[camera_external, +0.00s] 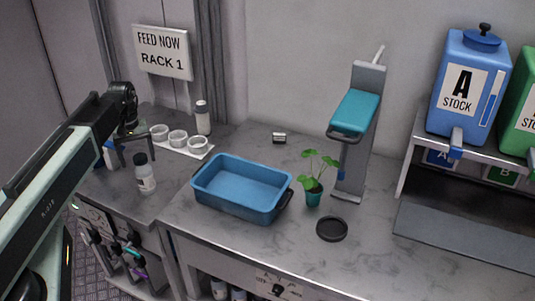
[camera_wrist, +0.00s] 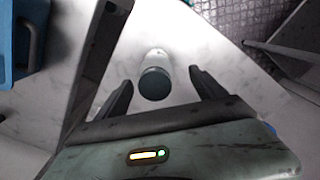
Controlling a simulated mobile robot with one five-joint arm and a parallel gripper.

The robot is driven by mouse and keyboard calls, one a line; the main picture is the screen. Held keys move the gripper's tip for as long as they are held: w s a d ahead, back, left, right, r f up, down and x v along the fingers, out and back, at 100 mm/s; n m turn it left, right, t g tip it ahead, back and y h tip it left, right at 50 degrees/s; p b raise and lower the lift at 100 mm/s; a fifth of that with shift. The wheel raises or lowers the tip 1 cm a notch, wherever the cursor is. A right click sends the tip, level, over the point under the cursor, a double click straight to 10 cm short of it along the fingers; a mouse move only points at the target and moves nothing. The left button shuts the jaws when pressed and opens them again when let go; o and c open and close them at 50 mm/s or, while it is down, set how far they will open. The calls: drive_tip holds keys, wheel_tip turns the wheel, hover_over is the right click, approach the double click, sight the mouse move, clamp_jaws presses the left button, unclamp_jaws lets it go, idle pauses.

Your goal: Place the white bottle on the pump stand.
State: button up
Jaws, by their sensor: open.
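A whitish bottle with a black cap and a label (camera_external: 146,180) stands upright on the left counter. A second, slimmer white bottle (camera_external: 203,122) stands near the back wall; I cannot tell which one the task names. The pump stand (camera_external: 366,155) is a tall grey post with a teal pump head, on the right counter. My gripper (camera_external: 136,160) is open and empty beside and above the black-capped bottle. In the wrist view a dark-capped pale bottle (camera_wrist: 155,60) shows between the open fingers of my gripper (camera_wrist: 160,92), not gripped.
A blue tub (camera_external: 240,207) stands between the bottles and the stand. A small plant (camera_external: 314,190) and a black disc (camera_external: 332,229) are near the stand's foot. White cups (camera_external: 178,139) stand on a strip at the back left. A blue tank (camera_external: 470,90) is at right.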

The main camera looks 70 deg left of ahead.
sight(143, 173)
drive_tip(key=f+b, duration=0.8)
drive_tip(key=shift+w+a, duration=0.1)
drive_tip(key=shift+w, duration=0.3)
drive_tip(key=shift+r, duration=0.15)
drive_tip(key=shift+c, duration=0.3)
clamp_jaws()
wheel_tip(143, 173, up, 10)
drive_tip(key=p, duration=1)
drive_tip(key=shift+r+p, duration=0.1)
drive_tip(key=shift+p, duration=0.3)
wheel_tip(143, 173, down, 10)
drive_tip(key=b, duration=1)
drive_tip(key=shift+f, duration=0.25)
drive_tip(key=shift+r, duration=0.2)
